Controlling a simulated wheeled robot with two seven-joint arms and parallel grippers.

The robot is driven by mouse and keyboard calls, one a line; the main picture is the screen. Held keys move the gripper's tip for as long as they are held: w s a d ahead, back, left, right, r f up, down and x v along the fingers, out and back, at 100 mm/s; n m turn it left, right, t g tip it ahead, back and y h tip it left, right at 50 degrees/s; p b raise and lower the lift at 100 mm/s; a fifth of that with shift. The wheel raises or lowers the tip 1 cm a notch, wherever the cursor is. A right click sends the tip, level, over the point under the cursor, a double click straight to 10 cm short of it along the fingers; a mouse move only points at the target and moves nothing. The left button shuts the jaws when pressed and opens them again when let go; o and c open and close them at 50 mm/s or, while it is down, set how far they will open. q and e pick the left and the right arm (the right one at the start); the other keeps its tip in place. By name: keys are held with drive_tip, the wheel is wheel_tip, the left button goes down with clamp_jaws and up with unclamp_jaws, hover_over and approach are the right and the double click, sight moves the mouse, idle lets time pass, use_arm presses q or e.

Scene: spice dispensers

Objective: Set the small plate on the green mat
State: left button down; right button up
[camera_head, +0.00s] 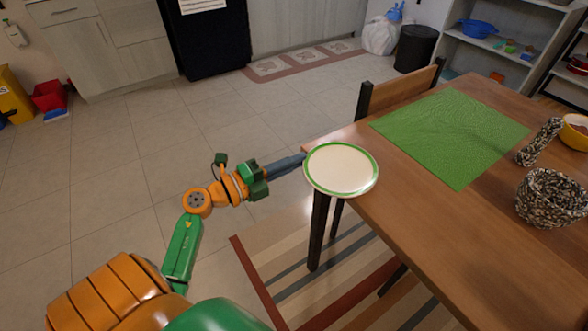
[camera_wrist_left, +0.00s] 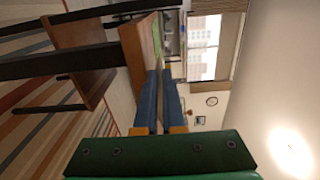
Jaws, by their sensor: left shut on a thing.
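The small plate (camera_head: 341,169) is cream-white with a green ring near its rim. My left gripper (camera_head: 301,158) is shut on the plate's left edge, and the plate looks roughly level, over or just beside the near left corner of the table. In the left wrist view the blue-grey fingers (camera_wrist_left: 160,80) are close together, with the plate seen nearly edge-on between them. The green mat (camera_head: 452,135) lies flat and empty on the table, to the right of and beyond the plate. My right gripper is not in view.
The wooden table (camera_head: 437,226) is bare between plate and mat. A chair (camera_head: 398,91) is at the table's far left side.

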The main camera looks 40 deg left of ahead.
use_arm(q)
drive_tip(key=shift+f, duration=0.15)
drive_tip(key=c, duration=1)
unclamp_jaws()
